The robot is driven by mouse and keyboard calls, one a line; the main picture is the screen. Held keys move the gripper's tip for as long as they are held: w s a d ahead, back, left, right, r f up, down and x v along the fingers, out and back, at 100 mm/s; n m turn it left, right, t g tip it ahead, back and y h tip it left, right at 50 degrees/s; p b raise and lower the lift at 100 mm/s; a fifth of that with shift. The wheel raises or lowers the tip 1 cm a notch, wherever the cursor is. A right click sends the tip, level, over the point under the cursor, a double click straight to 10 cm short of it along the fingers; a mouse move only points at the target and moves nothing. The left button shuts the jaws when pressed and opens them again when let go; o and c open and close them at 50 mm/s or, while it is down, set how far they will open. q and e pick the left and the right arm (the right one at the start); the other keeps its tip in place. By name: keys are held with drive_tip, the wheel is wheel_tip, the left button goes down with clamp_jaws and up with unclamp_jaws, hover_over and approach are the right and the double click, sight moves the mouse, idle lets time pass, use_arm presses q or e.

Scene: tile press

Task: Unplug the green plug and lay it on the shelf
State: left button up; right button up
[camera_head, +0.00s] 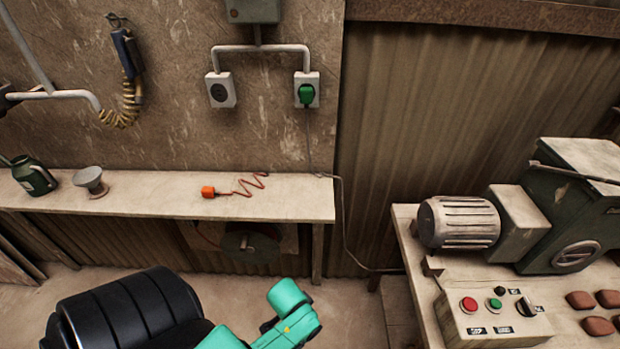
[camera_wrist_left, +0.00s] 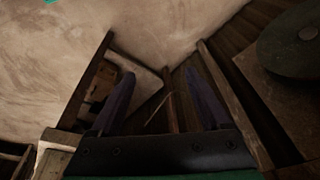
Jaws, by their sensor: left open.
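The green plug (camera_head: 306,94) sits in the right-hand wall socket (camera_head: 313,77). Its thin grey cord hangs down past the shelf's right end and runs toward the machine bench. The pale shelf (camera_head: 150,196) runs along the wall below the sockets, with bare room on its right part. My left gripper (camera_wrist_left: 160,76) shows in the wrist view with its two dark fingers apart and nothing between them. It looks toward the floor and some wooden framing. My right gripper is out of view.
The left socket (camera_head: 221,90) is empty. An orange plug (camera_head: 208,191) with a zigzag cord, a grey funnel-like cup (camera_head: 91,181) and a green can (camera_head: 34,176) stand or lie on the shelf. A bench (camera_head: 408,222) with a motor (camera_head: 459,222) and control box (camera_head: 492,315) is at right.

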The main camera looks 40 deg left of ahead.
use_arm(q)
drive_tip(key=w+a+r+n+t+y+p, duration=0.2)
drive_tip(key=w+r+n, duration=0.5)
drive_tip(key=r, duration=0.8)
drive_tip(key=w+a+r+n+t+y+p, duration=0.1)
drive_tip(key=w+a+r+n+t+y, duration=0.4)
drive_tip(key=r, duration=1)
drive_tip(key=w+a+r+n+t+y+p, duration=0.2)
drive_tip(key=w+a+r+n, duration=0.7)
drive_tip(key=r+n, duration=0.6)
drive_tip(key=r+t+y, duration=0.1)
drive_tip(key=t, duration=0.1)
drive_tip(key=shift+a+t+y+p, duration=0.3)
drive_tip(key=shift+y+p, duration=0.05)
drive_tip(key=shift+y, duration=0.05)
drive_tip(key=shift+r, duration=0.1)
